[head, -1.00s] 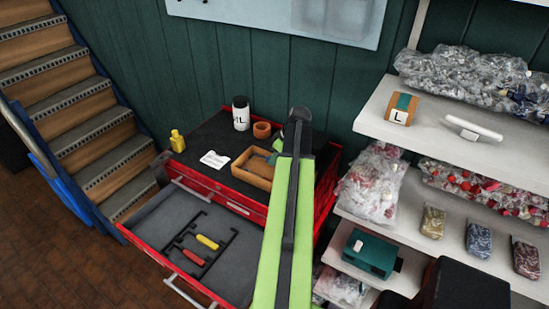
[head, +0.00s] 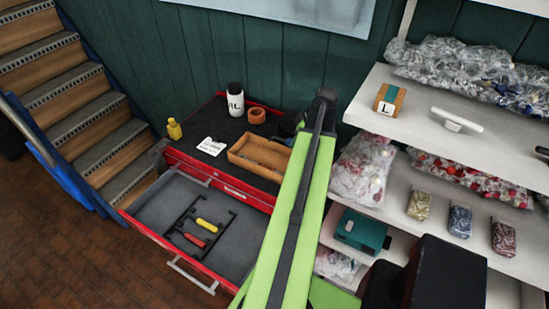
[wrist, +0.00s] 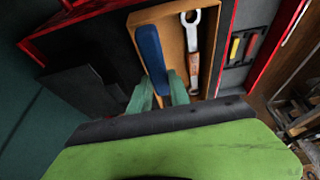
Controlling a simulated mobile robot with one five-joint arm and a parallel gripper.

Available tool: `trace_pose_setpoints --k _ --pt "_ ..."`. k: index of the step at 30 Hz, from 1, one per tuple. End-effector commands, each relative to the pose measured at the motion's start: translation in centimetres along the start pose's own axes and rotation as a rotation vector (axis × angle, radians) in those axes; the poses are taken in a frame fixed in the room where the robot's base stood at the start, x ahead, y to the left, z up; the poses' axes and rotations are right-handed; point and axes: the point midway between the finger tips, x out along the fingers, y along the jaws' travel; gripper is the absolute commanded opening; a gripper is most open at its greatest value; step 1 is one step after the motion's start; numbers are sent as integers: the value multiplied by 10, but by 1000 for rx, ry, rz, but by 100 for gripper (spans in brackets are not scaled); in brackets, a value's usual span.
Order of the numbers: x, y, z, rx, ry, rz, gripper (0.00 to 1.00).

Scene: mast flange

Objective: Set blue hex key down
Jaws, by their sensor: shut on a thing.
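The blue hex key (wrist: 150,52) shows in the wrist view as a long blue bar running from between the teal fingers. My gripper (wrist: 161,86) is shut on its near end. The bar overlaps the left side of an open tan tray (wrist: 172,17); whether it touches the tray is unclear. A wrench (wrist: 192,45) with a pale open jaw lies inside the tray. In the head view the tray (head: 236,158) sits on the red cabinet's dark top (head: 205,124). There my arm hides the gripper and the hex key.
A white bottle (head: 235,97), a small orange-brown ring-shaped pot (head: 256,115), a white card (head: 211,146) and a yellow bottle (head: 174,129) stand or lie around the tray. An open drawer (head: 160,205) below holds red and yellow-handled tools. White shelves (head: 440,165) stand at right.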

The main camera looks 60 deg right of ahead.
Motion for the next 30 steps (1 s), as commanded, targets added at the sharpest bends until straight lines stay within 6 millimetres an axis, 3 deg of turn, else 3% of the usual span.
trace_pose_setpoints --k 1,5,15,19,26,30 --pt "0 8 0 1 0 0 0" --pt "9 5 -3 -2 0 -1 0" --pt "91 0 -59 -2 1 -1 0" --pt "107 -2 -74 0 0 -1 0" --pt "111 -3 -79 2 0 0 0" --pt "131 -3 -71 2 0 0 0"
